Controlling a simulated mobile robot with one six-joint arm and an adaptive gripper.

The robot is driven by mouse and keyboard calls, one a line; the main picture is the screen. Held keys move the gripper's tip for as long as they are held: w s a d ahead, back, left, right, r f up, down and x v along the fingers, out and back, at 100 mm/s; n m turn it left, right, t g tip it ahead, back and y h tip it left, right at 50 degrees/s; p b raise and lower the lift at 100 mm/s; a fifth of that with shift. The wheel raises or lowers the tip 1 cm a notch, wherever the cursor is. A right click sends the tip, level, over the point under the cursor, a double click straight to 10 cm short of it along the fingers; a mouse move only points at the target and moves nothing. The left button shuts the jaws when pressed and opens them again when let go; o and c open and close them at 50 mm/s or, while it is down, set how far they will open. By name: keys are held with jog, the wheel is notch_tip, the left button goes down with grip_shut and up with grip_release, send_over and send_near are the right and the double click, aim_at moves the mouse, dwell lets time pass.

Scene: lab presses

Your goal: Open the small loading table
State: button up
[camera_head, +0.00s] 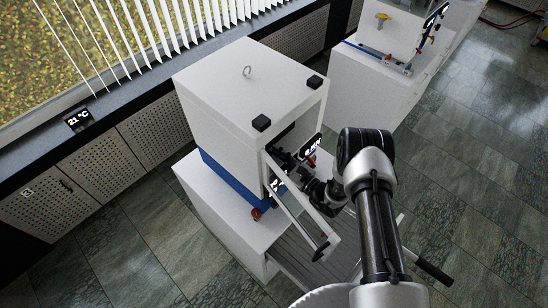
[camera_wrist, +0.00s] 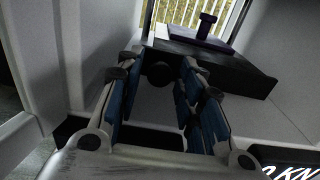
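A white press (camera_head: 235,90) with a blue band stands on a white cabinet, and its front is open. In the wrist view a dark block (camera_wrist: 222,68), which looks like the small loading table, sits inside the white chamber. A dark post with a flat top (camera_wrist: 206,27) stands on it. A round dark knob (camera_wrist: 158,73) is at the block's near left end. My gripper (camera_wrist: 158,88) is open, its blue-padded fingers apart, with the knob seen between them. Whether the fingers touch the knob I cannot tell. In the head view my gripper reaches into the press opening and is mostly hidden.
The press's open white door (camera_head: 295,200) with a dark handle stands close to the left of my arm. A display reading kN (camera_wrist: 290,171) is low at right in the wrist view. A second white machine (camera_head: 390,55) is behind. Tiled floor at right is clear.

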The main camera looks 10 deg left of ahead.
grip_shut()
dwell(0.3)
jog(key=shift+d, duration=0.1)
